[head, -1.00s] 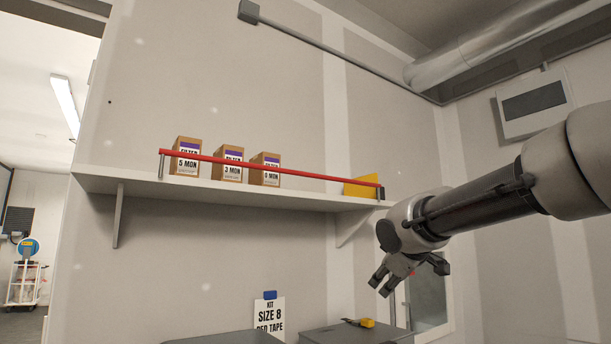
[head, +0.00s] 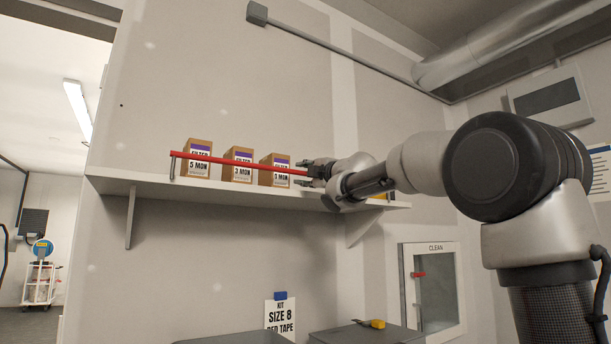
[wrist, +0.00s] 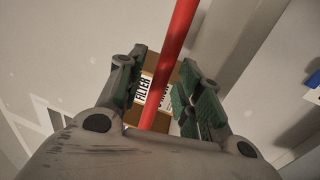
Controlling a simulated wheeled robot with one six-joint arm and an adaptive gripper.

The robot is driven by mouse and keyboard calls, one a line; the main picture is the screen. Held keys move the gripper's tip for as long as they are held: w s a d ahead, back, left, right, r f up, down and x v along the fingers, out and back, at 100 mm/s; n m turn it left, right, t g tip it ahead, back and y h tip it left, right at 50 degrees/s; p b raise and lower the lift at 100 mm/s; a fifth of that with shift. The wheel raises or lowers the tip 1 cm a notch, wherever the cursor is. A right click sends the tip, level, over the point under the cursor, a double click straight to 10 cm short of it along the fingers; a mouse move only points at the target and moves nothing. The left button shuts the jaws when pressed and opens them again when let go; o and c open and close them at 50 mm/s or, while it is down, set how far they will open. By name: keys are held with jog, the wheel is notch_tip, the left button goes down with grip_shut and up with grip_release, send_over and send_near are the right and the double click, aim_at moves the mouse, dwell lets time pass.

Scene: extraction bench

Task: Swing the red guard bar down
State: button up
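The red guard bar (head: 240,161) runs level across the front of the wall shelf (head: 212,191), in front of the boxes. A short upright post holds its left end; its right end is hidden behind my gripper (head: 306,171). My gripper is at the bar's right part, just right of the rightmost box. In the wrist view the bar (wrist: 170,75) passes between the two fingers of my gripper (wrist: 164,88). The fingers are apart, with a gap on each side of the bar.
Three brown filter boxes stand on the shelf: left (head: 197,158), middle (head: 238,165) and right (head: 273,170). A yellow piece on the shelf is mostly hidden behind my arm. Below are dark box tops (head: 365,335) and a sign (head: 281,316).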

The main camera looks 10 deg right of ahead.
jog(key=shift+w, duration=0.1)
grip_shut()
